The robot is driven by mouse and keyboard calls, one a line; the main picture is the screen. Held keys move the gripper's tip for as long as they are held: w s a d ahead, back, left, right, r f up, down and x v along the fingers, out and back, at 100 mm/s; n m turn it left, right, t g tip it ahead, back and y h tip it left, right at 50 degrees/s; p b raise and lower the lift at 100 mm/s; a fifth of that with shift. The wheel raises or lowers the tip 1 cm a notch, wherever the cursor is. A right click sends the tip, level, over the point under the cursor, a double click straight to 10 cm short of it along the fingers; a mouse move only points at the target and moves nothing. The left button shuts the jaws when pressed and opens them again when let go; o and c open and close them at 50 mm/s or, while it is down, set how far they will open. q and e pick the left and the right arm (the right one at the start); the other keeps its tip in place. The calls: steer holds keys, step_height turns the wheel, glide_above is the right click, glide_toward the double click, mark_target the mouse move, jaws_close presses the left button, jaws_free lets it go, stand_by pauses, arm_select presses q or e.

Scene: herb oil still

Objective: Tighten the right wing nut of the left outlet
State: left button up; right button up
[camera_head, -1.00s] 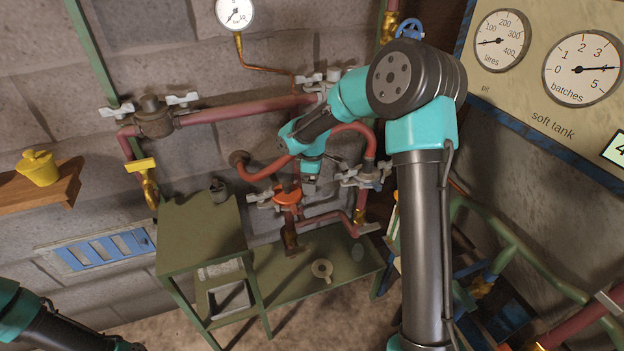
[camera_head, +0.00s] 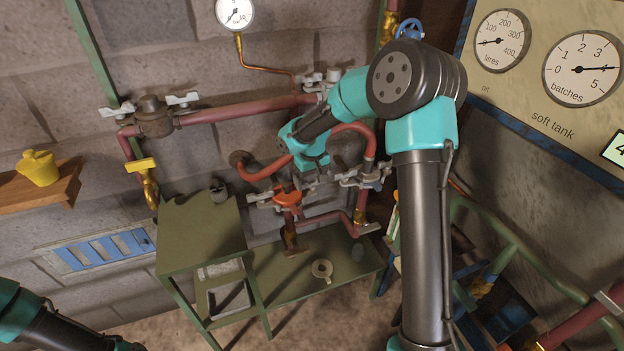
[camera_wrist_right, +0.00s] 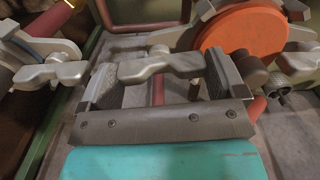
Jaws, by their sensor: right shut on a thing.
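The left outlet with its orange disc (camera_head: 287,198) sits low on the red pipework in the head view. It also shows at the right in the wrist view (camera_wrist_right: 240,32). A grey wing nut (camera_wrist_right: 155,66) beside the disc lies across between my right gripper's two ridged fingers. My right gripper (camera_head: 308,180) is shut on this wing nut; it shows close up in the wrist view (camera_wrist_right: 158,78). In the head view the gripper and forearm partly hide the nut. Another wing nut (camera_head: 258,199) is on the disc's left side. Only part of my left arm shows, at the lower left.
A grey coupling with wing nuts (camera_head: 362,177) stands close to the right of the gripper; it is at the left in the wrist view (camera_wrist_right: 38,62). Red pipes run above and around. A green bench (camera_head: 330,283) lies below, with a small funnel-like piece (camera_head: 322,270).

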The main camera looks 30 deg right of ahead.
mark_target(312, 179)
steer(key=shift+m, duration=0.9)
steer(key=o, duration=0.6)
steer(key=shift+o, duration=0.2)
step_height(312, 179, up, 18)
steer(key=shift+f, duration=0.25)
steer(key=shift+f, duration=0.1)
